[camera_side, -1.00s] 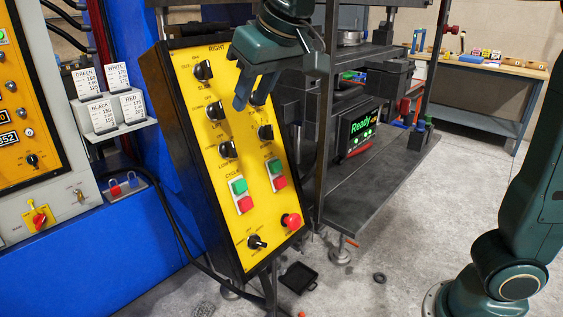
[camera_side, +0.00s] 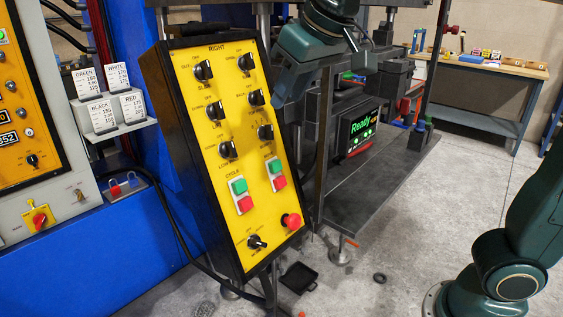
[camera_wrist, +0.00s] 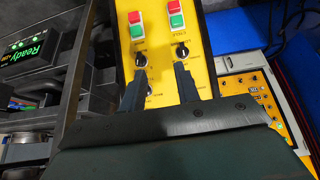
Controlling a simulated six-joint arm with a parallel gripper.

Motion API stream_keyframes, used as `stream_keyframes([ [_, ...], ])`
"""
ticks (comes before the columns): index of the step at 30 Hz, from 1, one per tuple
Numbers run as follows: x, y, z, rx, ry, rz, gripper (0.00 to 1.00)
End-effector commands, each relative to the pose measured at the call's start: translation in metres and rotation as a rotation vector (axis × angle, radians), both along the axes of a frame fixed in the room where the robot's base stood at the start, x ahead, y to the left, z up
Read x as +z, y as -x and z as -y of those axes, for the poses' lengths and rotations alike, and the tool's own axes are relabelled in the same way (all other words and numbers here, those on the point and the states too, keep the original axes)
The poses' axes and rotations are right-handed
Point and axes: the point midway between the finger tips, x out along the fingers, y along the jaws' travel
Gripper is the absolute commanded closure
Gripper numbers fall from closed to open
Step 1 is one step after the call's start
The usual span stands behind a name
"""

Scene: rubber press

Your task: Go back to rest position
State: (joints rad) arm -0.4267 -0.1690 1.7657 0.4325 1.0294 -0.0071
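My gripper (camera_side: 277,101) is in front of the upper right edge of the yellow control panel (camera_side: 218,130) in the side view. It appears apart from the panel and holds nothing that I can see. In the wrist view the two dark fingers of my gripper (camera_wrist: 158,82) stand apart, with the yellow panel (camera_wrist: 205,28) and its black knobs behind them. The panel carries several black knobs, green and red cycle buttons and a red emergency button (camera_side: 291,221).
A press frame with a dark shelf (camera_side: 385,175) stands right of the panel. A display reading "Ready" (camera_side: 361,130) sits on it. A dark upright post (camera_side: 324,150) is close to my gripper. A workbench (camera_side: 490,68) stands at the back right.

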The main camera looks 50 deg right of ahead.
Motion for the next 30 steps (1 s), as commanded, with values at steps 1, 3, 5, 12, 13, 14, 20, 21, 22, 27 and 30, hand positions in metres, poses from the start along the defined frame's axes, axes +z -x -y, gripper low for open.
stream_keyframes([
  [1,-0.004,0.011,0.013,-0.006,0.002,0.000,0.68],
  [3,-0.011,0.026,0.027,-0.006,0.005,-0.001,0.68],
  [5,-0.019,0.039,0.039,-0.006,0.008,-0.003,0.68],
  [12,-0.056,0.097,0.073,-0.006,0.008,-0.011,0.68],
  [13,-0.061,0.105,0.076,-0.005,0.007,-0.012,0.68],
  [14,-0.067,0.113,0.078,-0.006,0.006,-0.014,0.68],
  [20,-0.103,0.156,0.088,-0.005,-0.004,-0.021,0.68],
  [21,-0.109,0.162,0.088,-0.005,-0.006,-0.022,0.68],
  [22,-0.113,0.166,0.089,-0.004,-0.008,-0.022,0.68],
  [27,-0.127,0.180,0.088,-0.002,-0.014,-0.024,0.68],
  [30,-0.130,0.182,0.088,-0.001,-0.015,-0.026,0.68],
])
